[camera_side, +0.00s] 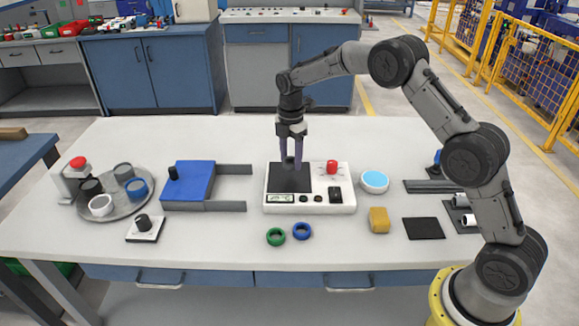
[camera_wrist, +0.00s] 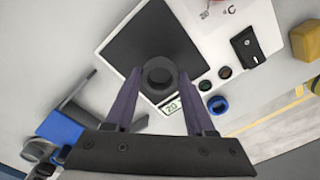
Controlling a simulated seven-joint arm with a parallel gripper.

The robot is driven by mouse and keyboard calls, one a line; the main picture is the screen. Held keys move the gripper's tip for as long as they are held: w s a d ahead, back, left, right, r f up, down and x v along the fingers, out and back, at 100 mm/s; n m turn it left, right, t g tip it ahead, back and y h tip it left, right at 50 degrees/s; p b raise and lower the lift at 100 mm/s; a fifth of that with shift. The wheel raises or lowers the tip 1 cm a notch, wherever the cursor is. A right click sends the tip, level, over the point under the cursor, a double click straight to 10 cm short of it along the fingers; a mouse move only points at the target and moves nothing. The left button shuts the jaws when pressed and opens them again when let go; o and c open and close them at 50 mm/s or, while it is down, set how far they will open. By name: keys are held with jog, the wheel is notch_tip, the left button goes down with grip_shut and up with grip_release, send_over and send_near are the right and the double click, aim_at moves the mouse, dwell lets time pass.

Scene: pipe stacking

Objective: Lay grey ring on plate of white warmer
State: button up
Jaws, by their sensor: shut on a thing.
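The white warmer (camera_side: 347,181) stands mid-table, with a black square plate (camera_side: 284,183) on its left part, a display, knobs and a red button. My gripper (camera_side: 291,163) points down over this plate, its fingers shut on the dark grey ring (camera_side: 290,159). In the wrist view the grey ring (camera_wrist: 159,63) sits between the purple fingertips, above the near part of the black plate (camera_wrist: 150,38), close to the display. Whether the ring touches the plate is hard to tell.
Left are a round tray (camera_side: 118,213) with several rings and a blue block (camera_side: 190,182) in a grey bracket. Green (camera_side: 276,236) and blue (camera_side: 302,231) rings lie in front of the warmer. A blue-topped disc (camera_side: 374,181) and yellow block (camera_side: 379,220) are at right.

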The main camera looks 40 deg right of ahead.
aim_at(290, 176)
jog(key=shift+w+f, duration=0.2)
jog(key=shift+f, duration=0.05)
jog(key=shift+w+f, duration=0.1)
jog(key=shift+f, duration=1.5)
jog(key=shift+f, duration=0.2)
jog(key=o, duration=1.3)
jog(key=shift+r, duration=0.15)
notch_tip(290, 176, up, 12)
jog(key=shift+r, duration=0.15)
